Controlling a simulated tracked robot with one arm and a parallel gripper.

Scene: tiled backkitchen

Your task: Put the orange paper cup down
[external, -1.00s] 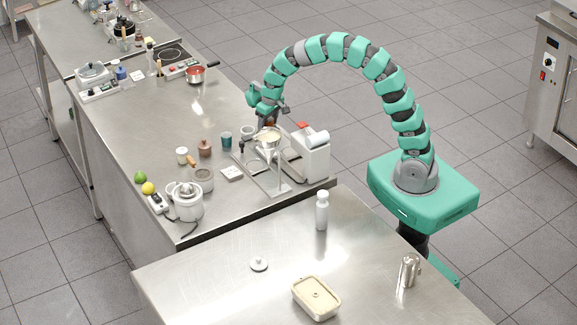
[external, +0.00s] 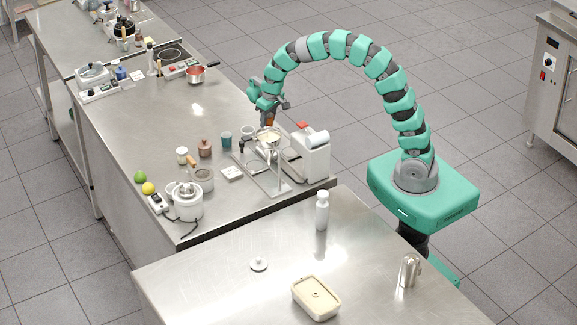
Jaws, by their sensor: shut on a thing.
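The orange paper cup (external: 268,120) shows only as a small orange-brown patch under my gripper (external: 269,112). My gripper points down and is shut on the cup, behind the metal stand with its pale funnel. The rest of the cup is hidden by the gripper and the stand. From this view I cannot tell whether the cup's base touches the steel counter (external: 150,125).
The stand's funnel (external: 268,139) is just in front of the gripper. A white machine (external: 313,158) stands to the right. A clear cup (external: 246,131) and a teal cup (external: 226,139) are to the left. The counter's middle left is clear.

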